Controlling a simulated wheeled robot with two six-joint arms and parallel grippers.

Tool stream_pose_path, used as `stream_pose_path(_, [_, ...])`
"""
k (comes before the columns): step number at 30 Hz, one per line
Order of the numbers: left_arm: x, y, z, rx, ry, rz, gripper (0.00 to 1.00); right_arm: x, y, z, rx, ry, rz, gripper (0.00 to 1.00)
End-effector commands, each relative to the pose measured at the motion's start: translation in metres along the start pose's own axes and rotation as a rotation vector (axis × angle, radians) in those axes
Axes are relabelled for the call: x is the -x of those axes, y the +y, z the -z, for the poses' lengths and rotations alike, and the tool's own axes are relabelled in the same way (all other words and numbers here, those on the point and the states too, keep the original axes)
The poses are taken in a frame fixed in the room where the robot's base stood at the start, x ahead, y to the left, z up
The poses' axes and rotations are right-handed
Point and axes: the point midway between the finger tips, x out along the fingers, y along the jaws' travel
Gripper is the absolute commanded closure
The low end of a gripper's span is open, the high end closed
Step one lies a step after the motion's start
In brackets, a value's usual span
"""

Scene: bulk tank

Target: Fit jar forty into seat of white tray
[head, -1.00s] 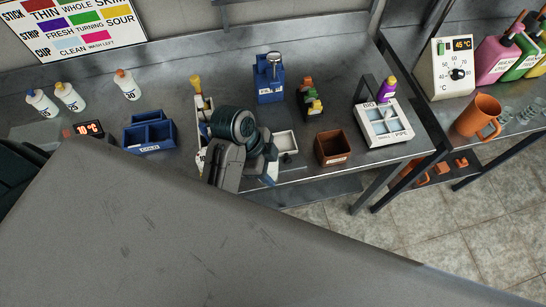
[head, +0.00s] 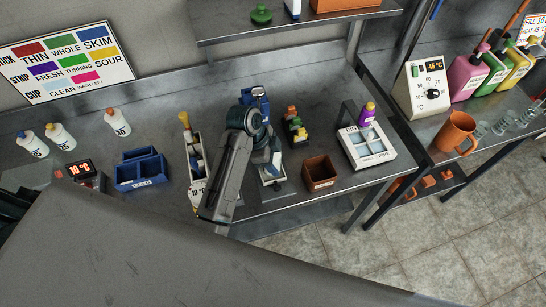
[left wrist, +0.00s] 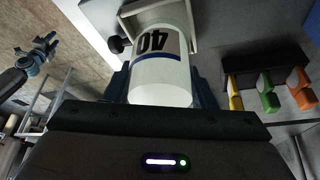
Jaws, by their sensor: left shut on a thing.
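Jar forty (left wrist: 160,70) is white with a dark blue band and a large "40", and fills the middle of the left wrist view. My left gripper (left wrist: 160,88) is shut on it, a finger on each side. In the head view my left gripper (head: 272,163) is over the small white tray (head: 272,184), largely covering it. The tray's pale rim (left wrist: 196,14) shows beyond the jar in the left wrist view. I cannot tell whether the jar touches the tray. A dark arm end, apparently my right gripper (left wrist: 42,52), shows at the left there; its jaws are unclear.
A brown box (head: 320,173) stands right of the tray, and a rack with coloured pieces (head: 294,127) stands behind. A narrow white holder (head: 195,160) is close on the left. A blue bin (head: 140,171) and a larger white tray (head: 383,152) stand farther out.

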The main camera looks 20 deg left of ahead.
Motion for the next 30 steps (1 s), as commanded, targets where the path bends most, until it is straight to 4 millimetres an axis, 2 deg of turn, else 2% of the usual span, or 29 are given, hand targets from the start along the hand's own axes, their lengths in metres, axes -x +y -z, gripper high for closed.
stream_pose_path(1, [-0.002, 0.001, -0.001, 0.001, -0.001, -0.003, 0.82, 0.008, -0.001, 0.001, -0.001, 0.001, 0.002, 0.64])
stream_pose_path(4, [-0.011, 0.001, -0.005, 0.000, 0.000, -0.001, 0.82, 0.012, -0.003, 0.002, -0.002, 0.001, 0.004, 0.64])
stream_pose_path(17, [-0.018, 0.000, -0.008, 0.000, 0.000, 0.001, 0.82, 0.011, -0.007, 0.002, -0.004, 0.001, 0.009, 0.64])
stream_pose_path(18, [-0.019, 0.000, -0.008, 0.000, 0.000, 0.000, 0.46, 0.011, -0.007, 0.002, -0.003, 0.001, 0.008, 0.64])
stream_pose_path(21, [-0.019, 0.000, -0.008, 0.000, 0.000, 0.000, 0.28, 0.011, -0.004, 0.002, -0.002, 0.001, 0.006, 0.64])
stream_pose_path(30, [-0.017, 0.000, -0.007, 0.000, 0.000, 0.000, 0.28, 0.011, -0.001, 0.002, -0.001, 0.001, 0.001, 0.64])
